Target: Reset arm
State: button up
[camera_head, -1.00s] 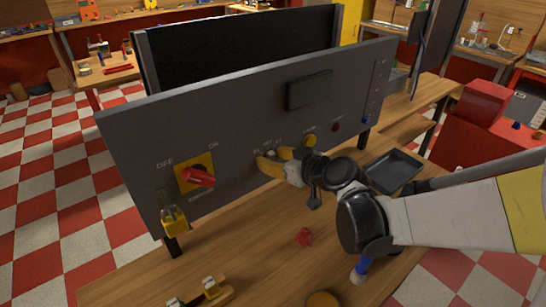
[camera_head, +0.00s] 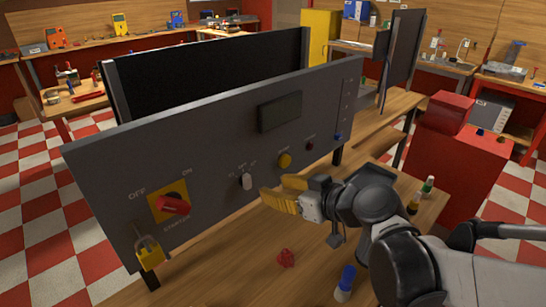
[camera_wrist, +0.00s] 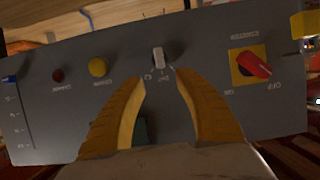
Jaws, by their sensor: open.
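My gripper (camera_head: 277,194) has yellow fingers and is held in front of the grey control panel (camera_head: 120,165), just right of and below the white selector switch (camera_head: 247,181). In the wrist view, my gripper (camera_wrist: 161,80) has its fingers apart and empty, with the white switch (camera_wrist: 158,57) beyond the fingertips. I cannot tell from the wrist view exactly how far the fingertips are from the switch. The panel also has a red rotary handle (camera_head: 174,205) on a yellow plate at the left and a yellow button (camera_head: 285,160) right of the switch.
A yellow padlock (camera_head: 149,251) hangs at the panel's lower left. A red piece (camera_head: 286,258) and a blue-topped bottle (camera_head: 345,283) are on the wooden table (camera_head: 235,275) below my arm. Small bottles (camera_head: 427,186) stand at the table's right. A red cabinet (camera_head: 455,160) is beyond.

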dwell(0.3)
jog(key=s+d+f+m+g+h, duration=0.1)
jog(key=s+d+f+m+h, duration=0.1)
jog(key=s+d+m+h, duration=0.2)
jog(key=s+d+f+m+g+h, duration=0.1)
jog(key=s+d+m+h, duration=0.4)
jog(key=s+d, duration=0.6)
jog(key=d+f, duration=0.1)
jog(key=d, duration=0.3)
jog(key=shift+d+f+h, duration=0.25)
jog(key=shift+d+h, duration=0.05)
jog(key=shift+d, duration=0.1)
